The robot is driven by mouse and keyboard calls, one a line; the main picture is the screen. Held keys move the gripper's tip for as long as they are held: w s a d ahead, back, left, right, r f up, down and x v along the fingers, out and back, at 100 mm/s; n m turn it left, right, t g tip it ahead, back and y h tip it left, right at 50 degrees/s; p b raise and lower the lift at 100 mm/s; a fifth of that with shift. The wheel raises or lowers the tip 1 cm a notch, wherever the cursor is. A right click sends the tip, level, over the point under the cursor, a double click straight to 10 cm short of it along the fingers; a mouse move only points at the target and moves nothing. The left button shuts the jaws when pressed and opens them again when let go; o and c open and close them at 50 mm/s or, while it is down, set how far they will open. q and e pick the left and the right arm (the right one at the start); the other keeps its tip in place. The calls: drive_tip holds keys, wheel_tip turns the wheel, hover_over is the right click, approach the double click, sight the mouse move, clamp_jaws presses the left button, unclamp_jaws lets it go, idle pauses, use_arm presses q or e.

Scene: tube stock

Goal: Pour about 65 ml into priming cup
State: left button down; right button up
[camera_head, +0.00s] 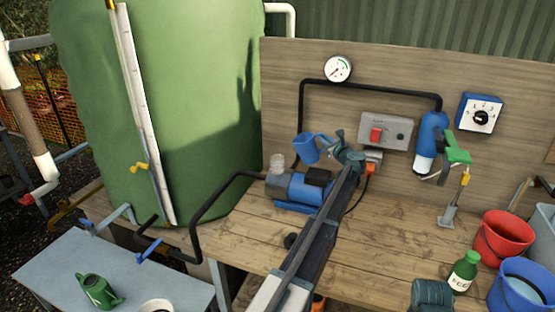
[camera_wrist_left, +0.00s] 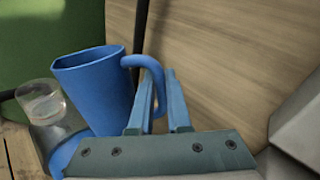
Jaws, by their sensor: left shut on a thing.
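The blue jug (camera_head: 305,149) hangs in the air just to the right of and slightly above the clear priming cup (camera_head: 277,163), which stands on the blue pump (camera_head: 302,187). My left gripper (camera_head: 337,146) is shut on the jug's handle. In the left wrist view the jug (camera_wrist_left: 93,88) leans slightly left, and its handle runs down between the fingers of the gripper (camera_wrist_left: 158,102). The priming cup (camera_wrist_left: 43,102) shows there left of the jug, partly behind it. No stream is visible between them. The jug's inside is hidden; the cup's level is unclear. My right gripper is out of view.
A black pipe (camera_head: 301,110) climbs the wooden backboard behind the jug. A grey switch box (camera_head: 387,131) and a blue-and-white filter (camera_head: 431,135) are to the right.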

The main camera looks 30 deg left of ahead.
use_arm(q)
drive_tip(key=f+m+b, duration=0.1)
drive_tip(key=w+d+f+m+b, duration=0.1)
drive_tip(key=b, duration=0.1)
drive_tip(key=w+d+f+m+b, duration=0.1)
drive_tip(key=b, duration=0.1)
drive_tip(key=shift+d+f+m+y, duration=0.1)
drive_tip(key=shift+f+m+y, duration=0.1)
drive_tip(key=shift+m+y, duration=0.2)
drive_tip(key=shift+d, duration=0.1)
idle(1.4)
